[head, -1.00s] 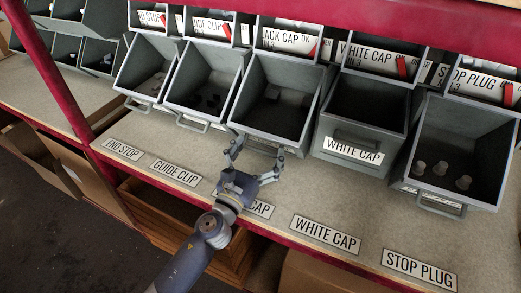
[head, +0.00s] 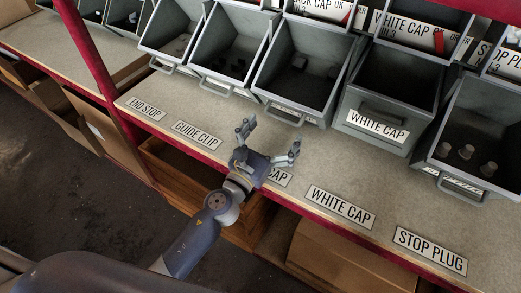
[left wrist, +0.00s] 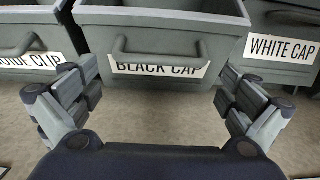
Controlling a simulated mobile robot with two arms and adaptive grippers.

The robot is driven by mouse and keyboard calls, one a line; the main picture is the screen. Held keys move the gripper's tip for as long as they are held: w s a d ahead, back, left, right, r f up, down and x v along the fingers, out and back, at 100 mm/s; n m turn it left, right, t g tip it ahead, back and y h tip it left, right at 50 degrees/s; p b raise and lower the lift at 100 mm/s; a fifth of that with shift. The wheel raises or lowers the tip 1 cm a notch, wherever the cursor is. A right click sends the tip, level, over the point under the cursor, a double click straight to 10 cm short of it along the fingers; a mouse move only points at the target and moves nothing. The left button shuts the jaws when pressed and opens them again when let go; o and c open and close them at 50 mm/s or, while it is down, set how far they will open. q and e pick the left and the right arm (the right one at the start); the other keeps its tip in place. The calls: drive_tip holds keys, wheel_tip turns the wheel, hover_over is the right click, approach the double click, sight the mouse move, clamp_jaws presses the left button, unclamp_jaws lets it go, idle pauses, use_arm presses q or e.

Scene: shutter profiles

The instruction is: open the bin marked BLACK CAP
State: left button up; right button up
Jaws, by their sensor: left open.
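The grey BLACK CAP bin (head: 335,104) stands in the middle of the row, its inside showing with a few dark pieces in it. In the left wrist view its front (left wrist: 160,45) faces me, with a bar handle (left wrist: 158,50) crossing above and partly over its BLACK CAP label (left wrist: 160,70). My left gripper (head: 270,136) is open and empty, just in front of this bin over the shelf. Its two fingers also show in the left wrist view (left wrist: 158,90), spread either side of the label and apart from the handle. My right gripper is not in view.
The GUIDE CLIP bin (head: 220,84) stands left and the WHITE CAP bin (head: 378,135) right; the STOP PLUG bin (head: 458,185) holds pale plugs. The shelf strip (head: 300,160) before the bins is clear apart from flat labels. Cardboard boxes (head: 345,250) sit below.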

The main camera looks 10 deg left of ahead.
use_arm(q)
drive_tip(key=v, duration=0.9)
drive_tip(key=shift+f, duration=0.1)
idle(0.4)
